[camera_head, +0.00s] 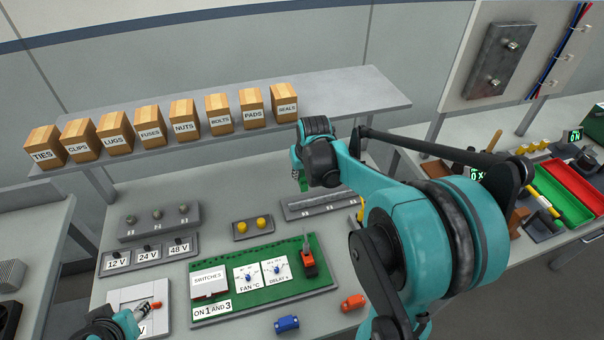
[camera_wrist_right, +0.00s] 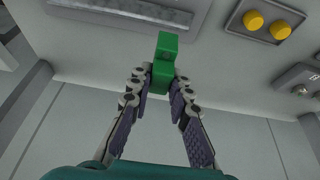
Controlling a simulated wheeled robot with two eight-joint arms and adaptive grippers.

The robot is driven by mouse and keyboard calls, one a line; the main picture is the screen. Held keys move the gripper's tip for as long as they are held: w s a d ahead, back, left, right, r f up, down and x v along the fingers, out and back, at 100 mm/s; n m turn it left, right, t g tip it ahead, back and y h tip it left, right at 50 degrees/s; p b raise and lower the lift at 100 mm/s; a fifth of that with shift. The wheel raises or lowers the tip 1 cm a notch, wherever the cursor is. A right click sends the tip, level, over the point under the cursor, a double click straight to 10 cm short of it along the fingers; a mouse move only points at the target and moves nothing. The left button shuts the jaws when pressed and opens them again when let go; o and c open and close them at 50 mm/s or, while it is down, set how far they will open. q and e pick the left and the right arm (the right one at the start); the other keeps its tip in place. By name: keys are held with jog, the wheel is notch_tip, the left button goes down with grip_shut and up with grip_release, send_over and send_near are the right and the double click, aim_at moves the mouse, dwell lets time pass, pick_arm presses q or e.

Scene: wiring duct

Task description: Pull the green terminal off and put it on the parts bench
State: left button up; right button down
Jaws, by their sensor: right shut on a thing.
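My right gripper (camera_head: 303,172) is above the back of the bench, beyond the left end of a grey rail (camera_head: 325,202). It is shut on the green terminal (camera_wrist_right: 164,62), a block held between the two fingertips in the right wrist view (camera_wrist_right: 160,80). The green terminal also shows below the gripper in the head view (camera_head: 303,184). It appears clear of the rail.
A green board (camera_head: 245,297) with dials lies at the front; blue (camera_head: 287,324) and orange (camera_head: 353,302) parts lie beside it. A shelf (camera_head: 345,90) of labelled boxes stands behind. A right-hand bench (camera_head: 530,240) holds red (camera_head: 562,190) and green trays and tools.

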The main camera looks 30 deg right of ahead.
aim_at(302, 173)
jog(key=shift+r+p, duration=1.35)
jog(key=shift+r, duration=0.4)
jog(key=shift+f, duration=0.1)
